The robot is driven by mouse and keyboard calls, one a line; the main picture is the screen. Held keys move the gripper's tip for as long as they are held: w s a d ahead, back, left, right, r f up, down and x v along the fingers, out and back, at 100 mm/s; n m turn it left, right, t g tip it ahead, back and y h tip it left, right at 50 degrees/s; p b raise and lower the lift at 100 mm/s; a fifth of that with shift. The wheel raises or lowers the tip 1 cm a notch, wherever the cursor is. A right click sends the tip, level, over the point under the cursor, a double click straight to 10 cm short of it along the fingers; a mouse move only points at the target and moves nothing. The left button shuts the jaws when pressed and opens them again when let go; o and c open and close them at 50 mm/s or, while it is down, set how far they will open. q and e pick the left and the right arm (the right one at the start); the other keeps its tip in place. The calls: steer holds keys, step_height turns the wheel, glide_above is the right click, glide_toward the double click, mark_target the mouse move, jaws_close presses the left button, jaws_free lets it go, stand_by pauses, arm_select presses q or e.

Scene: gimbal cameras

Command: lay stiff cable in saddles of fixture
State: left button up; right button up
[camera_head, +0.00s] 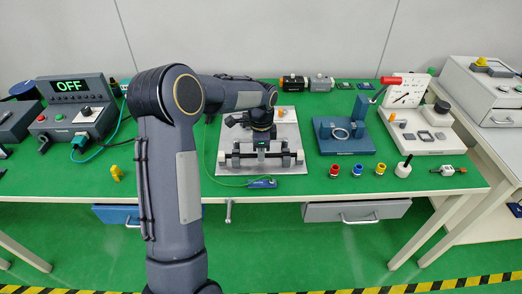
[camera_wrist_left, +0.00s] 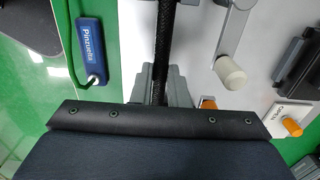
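The fixture is a light grey board (camera_head: 285,125) on the green bench, with grey saddles (camera_head: 286,159) along its front part. The stiff cable, dark and braided, shows in the left wrist view (camera_wrist_left: 166,40). It runs toward a grey saddle-like block (camera_wrist_left: 176,92) and passes out of sight behind my gripper's dark body. In the head view the cable lies crosswise near the front of the board. My left gripper (camera_head: 262,146) points down over the middle of the cable; its fingertips are too small and hidden to tell their opening. My right gripper is out of view.
A blue tag (camera_head: 262,183) on a green cord lies at the board's front edge. Right of it are a blue stand (camera_head: 345,145) with a ring and several coloured connectors (camera_head: 334,170). A control box reading OFF (camera_head: 72,105) stands left. The bench front-left is mostly clear.

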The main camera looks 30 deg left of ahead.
arm_select(q)
steer(key=o, duration=0.5)
steer(key=shift+r, duration=3.95)
